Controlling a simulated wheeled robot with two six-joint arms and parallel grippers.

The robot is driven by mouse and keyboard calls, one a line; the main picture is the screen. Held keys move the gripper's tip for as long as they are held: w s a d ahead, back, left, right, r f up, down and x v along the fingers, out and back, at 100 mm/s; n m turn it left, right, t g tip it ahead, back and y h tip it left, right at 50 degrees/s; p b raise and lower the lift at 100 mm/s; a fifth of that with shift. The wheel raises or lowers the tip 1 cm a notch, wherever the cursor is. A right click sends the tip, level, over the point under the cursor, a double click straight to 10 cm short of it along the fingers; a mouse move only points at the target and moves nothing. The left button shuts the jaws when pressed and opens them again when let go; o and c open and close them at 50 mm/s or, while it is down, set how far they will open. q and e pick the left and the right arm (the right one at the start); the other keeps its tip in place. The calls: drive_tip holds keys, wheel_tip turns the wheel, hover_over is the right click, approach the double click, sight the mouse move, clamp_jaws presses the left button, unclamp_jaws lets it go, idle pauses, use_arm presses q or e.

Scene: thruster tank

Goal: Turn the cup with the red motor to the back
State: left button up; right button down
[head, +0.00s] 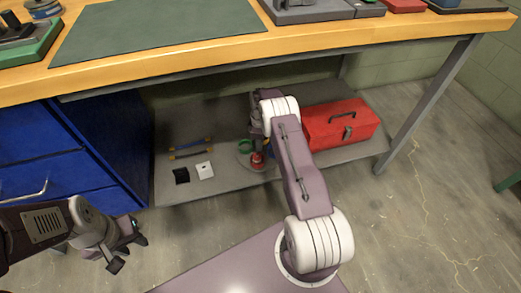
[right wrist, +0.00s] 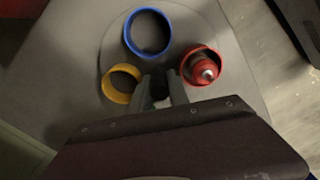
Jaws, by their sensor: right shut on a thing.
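A round grey turntable (right wrist: 205,40) carries coloured ring-shaped cups. The red cup (right wrist: 201,66) holds a red motor with a silver tip (right wrist: 208,72); in the head view this cup (head: 257,160) is at the turntable's front. In the right wrist view the blue cup (right wrist: 148,32) is at the top and the yellow cup (right wrist: 121,83) at the left. A green cup (head: 245,146) shows in the head view. My right gripper (right wrist: 160,90) is shut on a dark knob (right wrist: 159,84) amid the cups. My left gripper (head: 124,252) is open and empty, off to the left.
The turntable is on a low grey shelf beneath the workbench (head: 160,68). A red toolbox (head: 340,124) stands to its right. Black (head: 181,176) and white (head: 205,170) blocks and two bars lie left. Blue drawers (head: 40,150) bound the left side.

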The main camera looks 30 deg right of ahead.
drive_tip(key=shift+n, duration=0.5)
drive_tip(key=n, duration=0.7)
drive_tip(key=n, duration=0.3)
drive_tip(key=c, duration=1.4)
unclamp_jaws()
drive_tip(key=shift+o, duration=0.2)
drive_tip(key=shift+p, duration=0.35)
